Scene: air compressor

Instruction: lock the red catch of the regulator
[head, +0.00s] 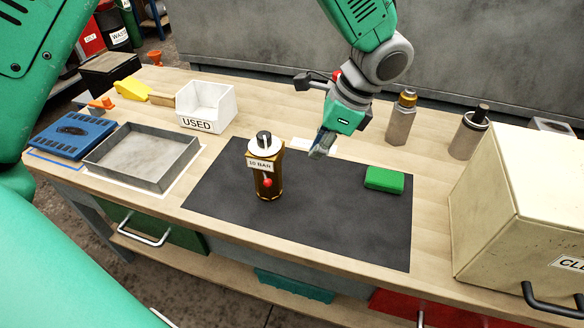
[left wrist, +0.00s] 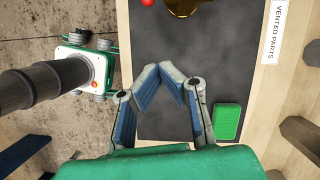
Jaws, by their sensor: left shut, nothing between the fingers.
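The regulator (head: 266,172) is an amber-brown cylinder with a white top, a dark knob and a "10 BAR" label. It stands upright on the black mat (head: 345,230). Its red catch (head: 267,182) shows on the front, below the label. My left gripper (head: 320,150) is shut and empty, to the right of the regulator and apart from it. In the left wrist view its fingers (left wrist: 160,72) meet above the mat. There the regulator (left wrist: 184,8) is cut off by the top edge, with a small red part (left wrist: 147,3) beside it. My right gripper is not in view.
A green block (head: 385,179) lies on the mat's right side. A "USED" bin (head: 220,98), a metal tray (head: 140,172) and a blue case (head: 72,136) are at left. Two canisters stand behind at right, and a cream box (head: 520,190) fills the right end. The mat's front is clear.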

